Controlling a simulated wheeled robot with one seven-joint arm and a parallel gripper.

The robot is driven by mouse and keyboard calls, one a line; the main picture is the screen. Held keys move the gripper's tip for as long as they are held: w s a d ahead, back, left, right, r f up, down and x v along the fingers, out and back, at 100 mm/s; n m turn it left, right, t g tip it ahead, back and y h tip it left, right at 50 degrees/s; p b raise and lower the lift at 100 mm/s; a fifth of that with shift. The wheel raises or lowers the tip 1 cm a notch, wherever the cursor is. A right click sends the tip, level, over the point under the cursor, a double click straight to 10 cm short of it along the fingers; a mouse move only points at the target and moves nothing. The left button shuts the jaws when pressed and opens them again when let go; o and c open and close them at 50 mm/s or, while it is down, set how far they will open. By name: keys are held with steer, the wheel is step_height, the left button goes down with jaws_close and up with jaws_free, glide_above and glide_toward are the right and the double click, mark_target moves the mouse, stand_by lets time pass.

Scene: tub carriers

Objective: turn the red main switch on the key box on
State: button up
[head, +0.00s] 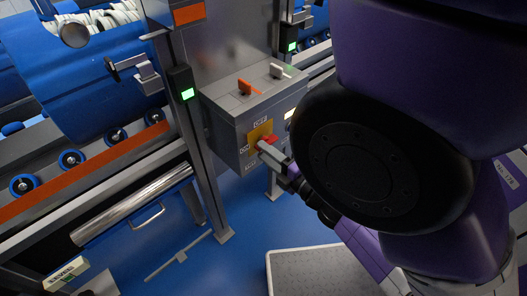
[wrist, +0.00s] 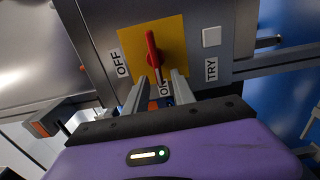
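The key box (head: 235,122) is a grey box on a post frame. Its front bears a yellow plate with the red main switch (head: 267,141), partly hidden by my gripper (head: 265,148). In the wrist view the red switch (wrist: 152,50) is a narrow handle on the yellow plate (wrist: 176,40). The OFF label is left of the plate, and an ON label shows partly between my fingers. My gripper (wrist: 160,78) is open, its two fingers apart on either side of the handle's lower end. I cannot tell whether either finger touches it.
A white button (wrist: 211,36) and a TRY label (wrist: 211,70) sit beside the plate. Orange and white levers (head: 245,87) stand on the box top. A post with a green light (head: 188,94) is close left. A grey-topped platform (head: 320,272) stands on the blue floor below.

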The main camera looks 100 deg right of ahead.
steer(key=v, duration=0.6)
steer(key=shift+s+a+b, duration=0.2)
steer(key=shift+a+b, duration=0.1)
steer(key=shift+a, duration=0.05)
steer(key=w+a+r+m+t+y+p, duration=0.1)
steer(key=w+a+r+m+y, duration=0.1)
steer(key=w+a+r+m, duration=0.25)
steer(key=w+a+r+m+t+y+p, duration=0.1)
steer(key=w+a+m+y+p, duration=0.1)
steer(key=w+a+m, duration=0.4)
steer(key=w+a+r+n+t+y+p, duration=0.1)
steer(key=a+r+y, duration=0.1)
steer(key=a+y, duration=0.3)
steer(key=w+a+r+n+y+p, duration=0.1)
steer(key=a+y, duration=0.4)
steer(key=a, duration=0.6)
step_height(320, 180, up, 2)
steer(key=shift+w+a+r+n+t+p, duration=0.25)
steer(key=shift+w+n+t+p, duration=0.15)
steer(key=shift+w+p, duration=0.25)
steer(key=shift+d, duration=0.1)
